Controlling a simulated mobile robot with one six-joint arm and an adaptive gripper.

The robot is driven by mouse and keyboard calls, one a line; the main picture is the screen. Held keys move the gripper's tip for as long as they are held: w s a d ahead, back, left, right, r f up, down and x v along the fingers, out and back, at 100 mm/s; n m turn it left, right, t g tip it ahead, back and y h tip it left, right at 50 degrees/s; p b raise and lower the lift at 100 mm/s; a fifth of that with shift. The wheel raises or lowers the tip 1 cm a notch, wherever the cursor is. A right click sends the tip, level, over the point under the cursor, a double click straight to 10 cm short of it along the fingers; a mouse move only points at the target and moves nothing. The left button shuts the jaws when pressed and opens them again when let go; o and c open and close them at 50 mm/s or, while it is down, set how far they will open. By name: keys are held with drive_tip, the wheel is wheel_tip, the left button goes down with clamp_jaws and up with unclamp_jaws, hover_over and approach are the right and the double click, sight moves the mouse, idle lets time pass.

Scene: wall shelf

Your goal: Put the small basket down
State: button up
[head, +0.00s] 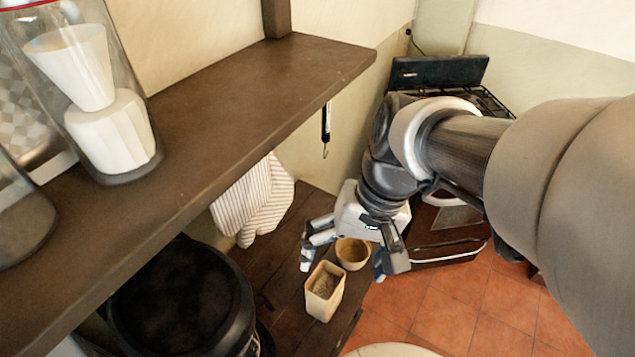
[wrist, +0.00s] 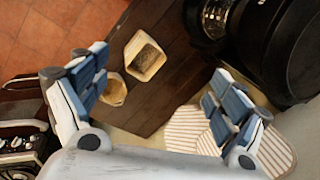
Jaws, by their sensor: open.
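Two small pale containers stand on the dark wooden lower table (head: 290,318). One is a squarish, upright basket (head: 322,307), also in the wrist view (wrist: 147,72). The other is a round, bowl-like one (head: 352,265), also in the wrist view (wrist: 113,98). I cannot tell for sure which is the small basket. My gripper (head: 343,268) is open above the table, its fingers spread wide and nothing between them.
A dark wall shelf (head: 230,95) with glass jars (head: 110,130) runs above the table. A large black pot (head: 180,300) stands left of the containers. A striped cloth mitt (head: 255,200) hangs behind. A stove (head: 450,215) is at the right; tiled floor lies in front.

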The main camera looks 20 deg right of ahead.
drive_tip(key=s+r+n+t+h, duration=0.1)
drive_tip(key=s+r+n+t, duration=0.1)
drive_tip(key=r+n+t, duration=0.1)
drive_tip(key=s+r+n+t+h, duration=0.1)
drive_tip(key=shift+a+r+h, duration=0.2)
drive_tip(key=shift+a+h, duration=0.1)
drive_tip(key=shift+a, duration=0.05)
drive_tip(key=shift+f, duration=0.1)
drive_tip(key=shift+f+b, duration=0.55)
drive_tip(key=shift+b, duration=0.1)
idle(0.8)
